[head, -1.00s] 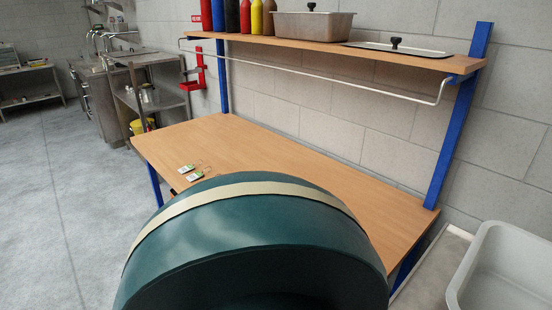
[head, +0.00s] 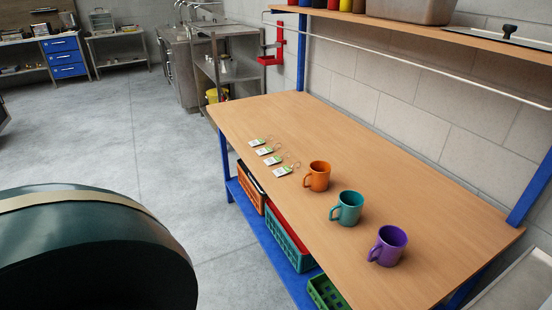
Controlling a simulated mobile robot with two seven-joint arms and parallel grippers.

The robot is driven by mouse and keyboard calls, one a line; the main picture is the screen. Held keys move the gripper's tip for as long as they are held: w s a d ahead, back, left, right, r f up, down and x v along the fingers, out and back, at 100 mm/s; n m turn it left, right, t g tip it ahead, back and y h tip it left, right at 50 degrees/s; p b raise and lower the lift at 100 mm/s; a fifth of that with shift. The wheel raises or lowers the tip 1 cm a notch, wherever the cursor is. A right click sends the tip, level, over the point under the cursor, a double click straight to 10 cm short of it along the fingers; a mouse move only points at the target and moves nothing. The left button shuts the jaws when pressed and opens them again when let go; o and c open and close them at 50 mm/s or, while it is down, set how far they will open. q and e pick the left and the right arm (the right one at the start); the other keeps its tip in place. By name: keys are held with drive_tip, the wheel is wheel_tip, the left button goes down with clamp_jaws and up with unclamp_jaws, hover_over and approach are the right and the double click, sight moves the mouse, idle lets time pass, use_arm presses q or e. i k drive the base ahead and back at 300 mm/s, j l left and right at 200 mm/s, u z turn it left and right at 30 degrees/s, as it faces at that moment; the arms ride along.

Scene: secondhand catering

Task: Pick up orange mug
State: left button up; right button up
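The orange mug (head: 318,176) stands upright on the wooden table (head: 300,118), with its handle toward the left. A teal mug (head: 348,207) and a purple mug (head: 390,246) stand apart from it in a row toward the lower right. Neither of my grippers is in view. A large dark green rounded part with a cream band covers the lower left of the picture and does not hide the mugs.
Several small white-and-green tags (head: 267,152) lie left of the mugs. Crates, including a teal one (head: 285,240), sit on the blue lower shelf (head: 262,235). An overhead shelf (head: 400,28) and a rail run above the table's back. Grey floor at left is clear.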

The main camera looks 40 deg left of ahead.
sight(320, 171)
drive_tip(key=l+u, duration=0.1)
drive_tip(key=u, duration=1)
drive_tip(key=k+j+z, duration=0.1)
drive_tip(key=i+j+z, duration=0.1)
drive_tip(key=j, duration=0.25)
drive_tip(key=i+j, duration=0.25)
drive_tip(key=i+j+z, duration=0.15)
drive_tip(key=j, duration=0.35)
drive_tip(key=i+j, duration=0.15)
drive_tip(key=j, duration=0.2)
drive_tip(key=i+j+z, duration=0.15)
drive_tip(key=j, duration=0.25)
drive_tip(key=i+j, duration=0.1)
drive_tip(key=j, duration=0.3)
drive_tip(key=z, duration=0.05)
